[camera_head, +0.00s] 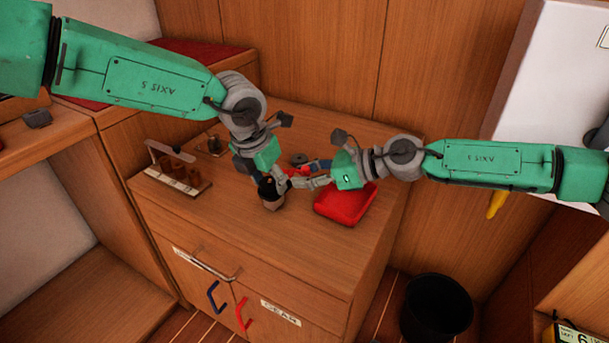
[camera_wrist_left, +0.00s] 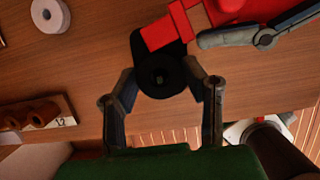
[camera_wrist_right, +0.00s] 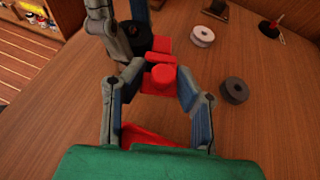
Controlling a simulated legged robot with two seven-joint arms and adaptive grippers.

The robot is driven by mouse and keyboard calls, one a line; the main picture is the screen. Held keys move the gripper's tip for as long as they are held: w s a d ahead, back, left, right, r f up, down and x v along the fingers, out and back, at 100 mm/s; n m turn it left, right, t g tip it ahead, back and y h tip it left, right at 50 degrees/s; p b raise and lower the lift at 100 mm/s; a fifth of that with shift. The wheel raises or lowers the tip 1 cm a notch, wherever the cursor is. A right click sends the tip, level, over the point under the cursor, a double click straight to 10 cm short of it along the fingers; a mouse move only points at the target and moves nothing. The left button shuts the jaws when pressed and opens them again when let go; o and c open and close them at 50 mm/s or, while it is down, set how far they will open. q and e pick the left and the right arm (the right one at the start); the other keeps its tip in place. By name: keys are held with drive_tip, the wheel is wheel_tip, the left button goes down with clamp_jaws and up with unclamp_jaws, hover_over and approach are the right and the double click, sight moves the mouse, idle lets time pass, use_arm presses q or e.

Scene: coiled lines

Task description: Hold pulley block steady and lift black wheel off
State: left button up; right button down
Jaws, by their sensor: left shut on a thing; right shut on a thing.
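The red pulley block (camera_wrist_right: 158,80) has a round red knob and sits between the fingers of my right gripper (camera_wrist_right: 155,92), which is shut on it. It also shows in the left wrist view (camera_wrist_left: 185,22). The black wheel (camera_wrist_left: 162,72) is round with a dark centre and lies against the block's end. My left gripper (camera_wrist_left: 160,82) is shut on the wheel, one finger on each side. The wheel also shows in the right wrist view (camera_wrist_right: 138,38), partly hidden by the left finger. In the head view the two grippers meet above the cabinet top, and the fingers largely hide the block.
A red tray (camera_head: 345,220) lies on the cabinet top (camera_head: 235,235), under my right gripper. A rack with brown spools (camera_head: 178,182) stands at the left. A white roll (camera_wrist_right: 203,36) and a dark grey roll (camera_wrist_right: 235,90) lie nearby. A black bin (camera_head: 436,312) stands on the floor.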

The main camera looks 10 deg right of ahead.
sight(273, 179)
use_arm(q)
drive_tip(key=shift+r, duration=0.15)
drive_tip(key=shift+r, duration=2.15)
use_arm(e)
drive_tip(key=c, duration=1.2)
unclamp_jaws()
drive_tip(key=shift+o, duration=0.2)
